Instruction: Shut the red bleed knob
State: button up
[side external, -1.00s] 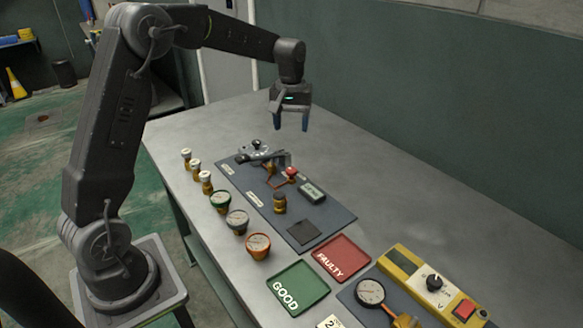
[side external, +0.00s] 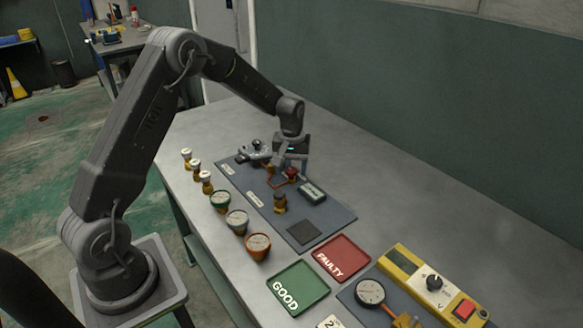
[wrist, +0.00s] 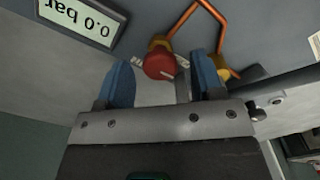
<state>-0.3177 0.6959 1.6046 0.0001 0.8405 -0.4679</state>
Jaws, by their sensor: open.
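The red bleed knob (wrist: 160,66) sits on a brass fitting and carries a pale line across its face. In the side view the red knob (side external: 291,172) stands on the dark panel (side external: 335,215). My gripper (wrist: 165,82) is open, with one blue fingertip on each side of the knob in the wrist view. Gaps show between the fingers and the knob. In the side view my gripper (side external: 290,160) is low over the knob and partly hides its surroundings. I cannot tell whether the fingertips reach down to the knob's height.
A display (wrist: 82,22) reading 0.0 bar lies close beside the knob. A copper pipe (wrist: 212,15) runs beside it. Gauges in coloured cups, such as the orange one (side external: 257,247), line the panel's left side. The green GOOD tray (side external: 298,287) and red FAULTY tray (side external: 341,257) lie nearer.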

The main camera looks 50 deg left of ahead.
jog(key=shift+f, duration=0.2)
jog(key=c, duration=0.9)
